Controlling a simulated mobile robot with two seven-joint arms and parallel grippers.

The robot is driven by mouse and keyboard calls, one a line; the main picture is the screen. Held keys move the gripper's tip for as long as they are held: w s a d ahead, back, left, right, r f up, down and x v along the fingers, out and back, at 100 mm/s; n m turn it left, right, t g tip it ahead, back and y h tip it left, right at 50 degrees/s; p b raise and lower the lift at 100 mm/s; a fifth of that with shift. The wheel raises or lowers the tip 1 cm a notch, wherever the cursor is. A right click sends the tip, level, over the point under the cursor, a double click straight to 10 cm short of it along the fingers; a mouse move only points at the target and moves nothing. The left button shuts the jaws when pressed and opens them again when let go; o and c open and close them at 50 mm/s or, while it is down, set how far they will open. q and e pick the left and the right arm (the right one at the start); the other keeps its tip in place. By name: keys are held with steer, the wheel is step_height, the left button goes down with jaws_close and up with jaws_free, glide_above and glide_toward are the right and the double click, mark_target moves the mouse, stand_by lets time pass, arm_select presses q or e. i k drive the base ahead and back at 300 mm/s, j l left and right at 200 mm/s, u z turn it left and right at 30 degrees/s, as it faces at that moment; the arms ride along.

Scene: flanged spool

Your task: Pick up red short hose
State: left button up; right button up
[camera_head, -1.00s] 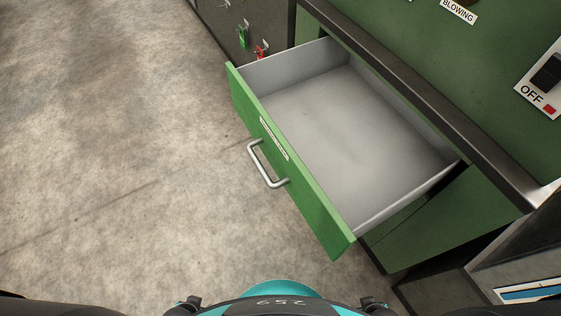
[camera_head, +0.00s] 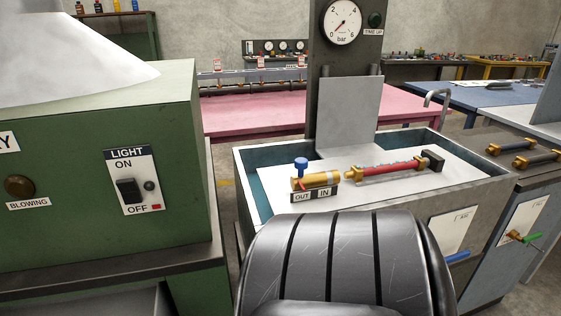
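A short red hose (camera_head: 390,168) with brass end fittings lies on the light board of a grey test basin (camera_head: 473,190), right of centre. Its left end is close to a brass valve (camera_head: 322,180) with a blue knob, above the OUT and IN labels. Its right end meets a dark block (camera_head: 433,161). Neither of my grippers is in view.
A green cabinet (camera_head: 75,210) with a light switch is on the left. More brass-ended hoses (camera_head: 537,158) lie on a bench at the right. A pressure gauge (camera_head: 342,22) is above the basin.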

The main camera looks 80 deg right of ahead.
mark_target(356, 174)
steer(key=k+l+z, duration=0.1)
steer(key=z, duration=0.2)
steer(key=k+l+z, duration=0.3)
steer(key=j+z, duration=0.1)
steer(key=z, duration=2.3)
steer(key=i+l, duration=0.25)
steer(key=l, duration=0.1)
